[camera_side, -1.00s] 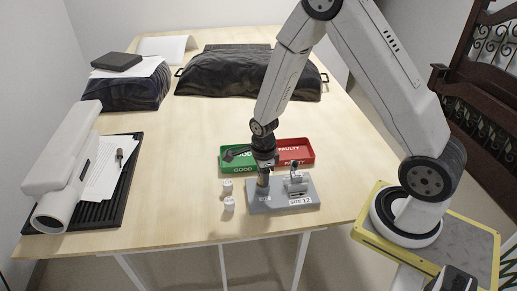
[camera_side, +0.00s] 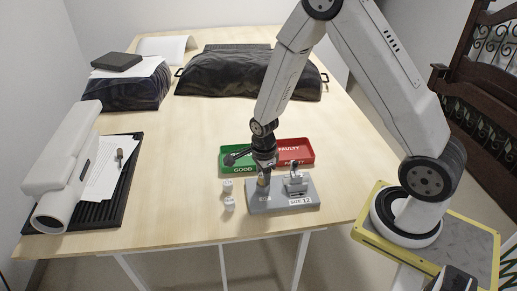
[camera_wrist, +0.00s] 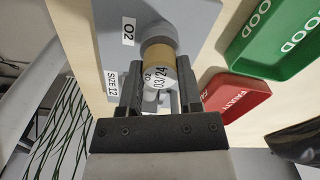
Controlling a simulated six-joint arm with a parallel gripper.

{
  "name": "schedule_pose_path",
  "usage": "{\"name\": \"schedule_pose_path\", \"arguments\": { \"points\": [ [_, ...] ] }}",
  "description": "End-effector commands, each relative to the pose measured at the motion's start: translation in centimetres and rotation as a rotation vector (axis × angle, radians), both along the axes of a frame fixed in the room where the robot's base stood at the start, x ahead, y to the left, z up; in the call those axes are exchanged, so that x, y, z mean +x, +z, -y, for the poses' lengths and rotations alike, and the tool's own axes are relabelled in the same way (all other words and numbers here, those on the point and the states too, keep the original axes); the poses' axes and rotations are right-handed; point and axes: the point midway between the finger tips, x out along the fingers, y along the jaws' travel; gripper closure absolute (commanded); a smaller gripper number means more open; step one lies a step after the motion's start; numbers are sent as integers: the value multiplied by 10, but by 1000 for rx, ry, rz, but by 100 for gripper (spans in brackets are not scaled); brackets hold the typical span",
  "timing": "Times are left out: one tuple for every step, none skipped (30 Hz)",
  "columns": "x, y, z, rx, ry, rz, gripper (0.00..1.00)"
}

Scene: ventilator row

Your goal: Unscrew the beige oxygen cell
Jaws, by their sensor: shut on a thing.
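The beige oxygen cell (camera_wrist: 159,56) stands on the grey block (camera_wrist: 190,14) beside the "O2" label, its white end marked "O2 03/24". In the side view the cell (camera_side: 263,183) is a small tan shape below my gripper (camera_side: 264,172), at the left part of the grey block (camera_side: 283,206). In the wrist view my gripper (camera_wrist: 161,95) has a finger on each side of the cell's white end and is shut on it. The cell's lower end, where it meets the block, is partly hidden in the side view.
A green GOOD tray (camera_side: 236,168) and a red FAULTY tray (camera_side: 296,151) lie behind the block. Small white pieces (camera_side: 228,204) stand left of it. A metal fitting (camera_side: 296,182) rises from the block's right part.

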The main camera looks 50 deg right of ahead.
Motion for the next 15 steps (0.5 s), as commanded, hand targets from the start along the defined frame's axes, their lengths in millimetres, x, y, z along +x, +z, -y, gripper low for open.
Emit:
{"name": "schedule_pose_path", "arguments": {
  "points": [
    [0, 0, 0, 0, 31, 0, 100],
    [0, 0, 0, 0, 54, 0, 100],
    [0, 0, 0, 0, 85, 0, 100],
    [0, 0, 0, 0, 108, 0, 100],
    [0, 0, 0, 0, 130, 0, 100],
    [0, 0, 0, 0, 161, 0, 100],
    [0, 0, 0, 0, 185, 0, 100],
    [0, 0, 0, 0, 209, 0, 100],
    [0, 0, 0, 0, 239, 0, 100],
    [0, 0, 0, 0, 262, 0, 100],
    [0, 0, 0, 0, 285, 0, 100],
    [0, 0, 0, 0, 315, 0, 100],
    [0, 0, 0, 0, 339, 0, 100],
    [0, 0, 0, 0, 360, 0, 100],
    [0, 0, 0, 0, 386, 0, 100]
  ]
}}
